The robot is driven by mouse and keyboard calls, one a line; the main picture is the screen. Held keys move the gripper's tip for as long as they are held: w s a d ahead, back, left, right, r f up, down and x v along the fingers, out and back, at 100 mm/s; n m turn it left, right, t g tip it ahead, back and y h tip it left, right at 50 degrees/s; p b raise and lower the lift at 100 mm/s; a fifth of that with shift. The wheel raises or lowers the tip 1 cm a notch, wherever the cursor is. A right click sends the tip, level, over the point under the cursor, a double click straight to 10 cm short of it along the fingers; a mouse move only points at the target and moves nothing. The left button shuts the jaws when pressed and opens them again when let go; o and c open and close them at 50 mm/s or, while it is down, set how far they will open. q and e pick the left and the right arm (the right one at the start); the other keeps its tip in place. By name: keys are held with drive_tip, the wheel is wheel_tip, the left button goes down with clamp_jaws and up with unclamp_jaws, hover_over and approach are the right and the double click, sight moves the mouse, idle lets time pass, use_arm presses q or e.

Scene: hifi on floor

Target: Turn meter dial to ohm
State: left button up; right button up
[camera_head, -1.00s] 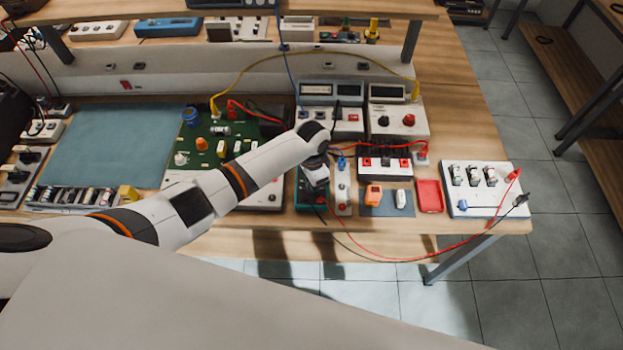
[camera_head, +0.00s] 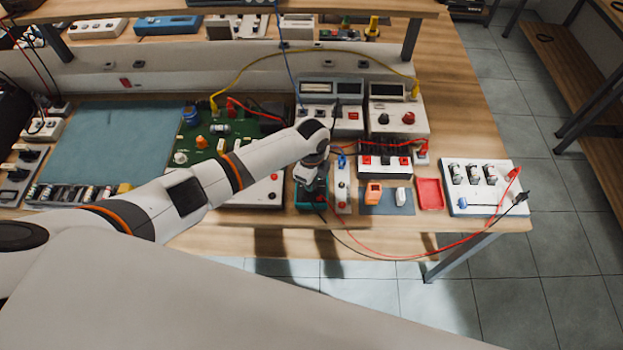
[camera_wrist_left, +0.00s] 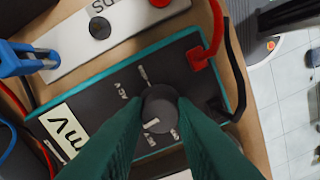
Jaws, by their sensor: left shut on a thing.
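The meter (camera_wrist_left: 90,115) is a dark box with a teal rim, seen at an angle in the left wrist view. Its round dark dial (camera_wrist_left: 160,100) has small labels around it; one seems to read ACV, others are too small to read. A pale label with "mV" (camera_wrist_left: 66,132) lies on its face. My left gripper (camera_wrist_left: 159,125) has its green fingers closed on the dial from both sides, hiding part of the lower face. In the head view the meter (camera_head: 311,205) sits near the bench's front edge under my left gripper (camera_head: 312,193). My right gripper is not in view.
A red plug (camera_wrist_left: 200,58) and a black plug with leads sit at the meter's end. A white strip (camera_head: 342,188) with a blue clip stands close beside it. A red tray (camera_head: 430,195) and a component board (camera_head: 485,187) lie to the right.

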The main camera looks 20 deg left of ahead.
use_arm(q)
drive_tip(key=m+b, duration=0.1)
drive_tip(key=m, duration=0.3)
drive_tip(key=shift+m, duration=0.3)
drive_tip(key=m+b, duration=0.1)
drive_tip(key=m, duration=0.4)
drive_tip(key=shift+b, duration=0.3)
drive_tip(key=m+b, duration=0.1)
drive_tip(key=m, duration=0.4)
drive_tip(key=shift+b, duration=0.35)
drive_tip(key=m+b, duration=0.1)
drive_tip(key=m, duration=0.3)
drive_tip(key=shift+m+b, duration=0.35)
drive_tip(key=shift+m, duration=0.05)
drive_tip(key=o, duration=1)
